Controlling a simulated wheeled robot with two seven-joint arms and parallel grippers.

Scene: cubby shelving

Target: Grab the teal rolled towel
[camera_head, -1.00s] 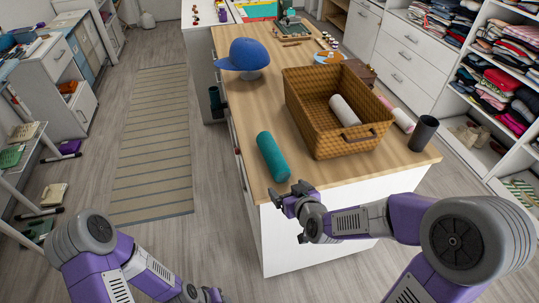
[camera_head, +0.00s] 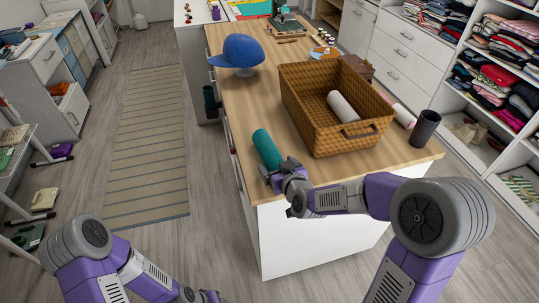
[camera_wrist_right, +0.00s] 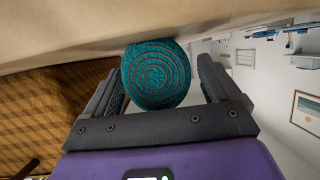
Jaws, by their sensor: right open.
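The teal rolled towel (camera_head: 266,148) lies on the wooden counter near its front left corner. In the right wrist view its spiral end (camera_wrist_right: 157,75) faces me between the two fingers. My right gripper (camera_head: 278,170) is open at the near end of the towel, with one finger on each side; it also shows in the right wrist view (camera_wrist_right: 160,95). I cannot tell whether the fingers touch the towel. My left gripper (camera_head: 205,297) is low at the bottom edge, partly cut off, and its jaws are unclear.
A wicker basket (camera_head: 300,112) holding a white roll (camera_head: 343,106) stands right of the towel. A dark cup (camera_head: 424,128) and a pale roll (camera_head: 404,116) are farther right. A blue cap (camera_head: 240,52) sits farther back. Bare counter (camera_head: 262,100) lies behind the towel.

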